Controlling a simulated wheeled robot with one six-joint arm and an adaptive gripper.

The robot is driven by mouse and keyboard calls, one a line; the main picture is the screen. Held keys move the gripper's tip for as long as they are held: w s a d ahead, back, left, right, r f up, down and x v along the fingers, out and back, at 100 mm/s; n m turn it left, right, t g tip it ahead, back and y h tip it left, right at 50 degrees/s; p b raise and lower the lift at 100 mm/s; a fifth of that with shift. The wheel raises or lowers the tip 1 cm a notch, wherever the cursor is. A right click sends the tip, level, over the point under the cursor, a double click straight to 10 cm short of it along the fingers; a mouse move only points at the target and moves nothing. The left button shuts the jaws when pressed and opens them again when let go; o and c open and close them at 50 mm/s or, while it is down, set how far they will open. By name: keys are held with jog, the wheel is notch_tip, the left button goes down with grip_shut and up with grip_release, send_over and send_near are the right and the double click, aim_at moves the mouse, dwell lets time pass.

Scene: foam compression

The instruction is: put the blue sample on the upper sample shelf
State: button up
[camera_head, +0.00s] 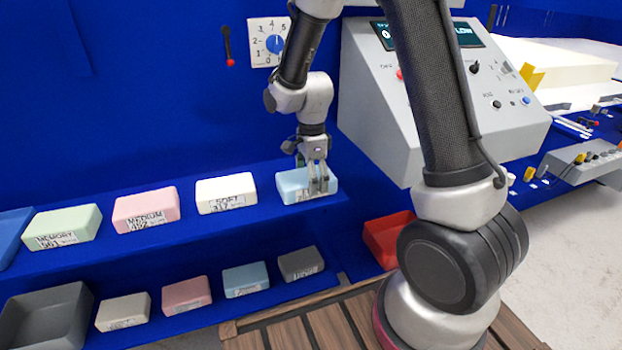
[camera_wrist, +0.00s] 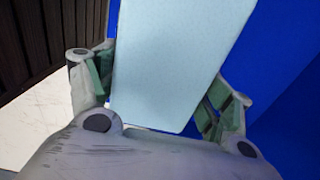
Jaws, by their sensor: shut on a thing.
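The larger light-blue foam sample (camera_head: 291,186) is at the right end of the upper blue shelf (camera_head: 240,227), to the right of the white block. My gripper (camera_head: 318,186) points down at it with its fingers across its right part. In the wrist view the light-blue sample (camera_wrist: 170,60) lies between the two green-padded fingers (camera_wrist: 160,98), which are shut on it. Part of its label is hidden by the fingers. Whether its underside touches the shelf is hard to tell. A smaller blue block (camera_head: 245,280) lies on the lower shelf.
On the upper shelf stand the memory block (camera_head: 62,228), medium block (camera_head: 146,210) and white soft block (camera_head: 226,193). Several smaller blocks and a grey bin (camera_head: 47,318) are below. A red tray (camera_head: 388,238) and the grey control console (camera_head: 400,110) are to the right.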

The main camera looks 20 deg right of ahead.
jog(key=shift+f, duration=0.25)
jog(key=o, duration=0.8)
jog(key=shift+c, duration=0.2)
notch_tip(320, 180, up, 11)
jog(key=shift+r, duration=0.1)
jog(key=s+d+r+n+t, duration=0.2)
jog(key=s+d+r+n, duration=0.45)
jog(key=s+r, duration=0.3)
jog(key=s+d+r+n+t, duration=0.1)
jog(key=s+d+n, duration=0.1)
jog(key=s+n, duration=0.3)
jog(key=s+d+r+n+t, duration=0.1)
jog(key=s+d+r+n, duration=0.1)
jog(key=s+n, duration=0.4)
jog(key=shift+s+d+r, duration=0.15)
jog(key=shift+s+d, duration=0.25)
jog(key=shift+s, duration=1.15)
